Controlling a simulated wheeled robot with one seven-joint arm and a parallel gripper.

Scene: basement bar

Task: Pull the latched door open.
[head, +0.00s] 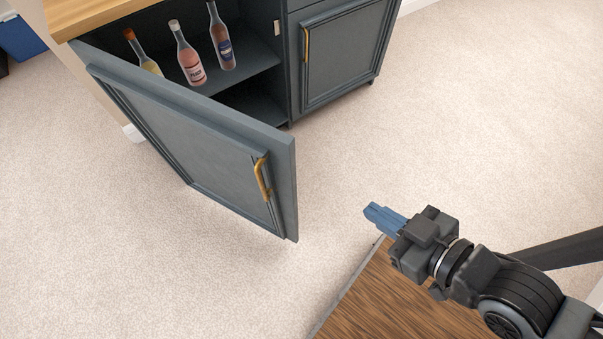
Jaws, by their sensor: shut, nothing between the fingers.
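The blue-grey cabinet door (190,145) at the left stands swung well open, hinged at its left side. Its brass handle (263,180) is near the free edge, on the outer face. The cabinet's inside (255,60) shows behind it, with a shelf. My gripper (370,211) is to the right of the door, clear of it and of the handle. Its blue fingers are together with nothing between them. A second door (345,50) with a brass handle (306,45) is closed, to the right of the open compartment.
Several bottles (190,60) stand on the cabinet shelf. A wooden surface (400,300) lies below my gripper at the lower right. A blue box (20,35) is at the far upper left. Carpet (480,120) is clear around the door and at the right.

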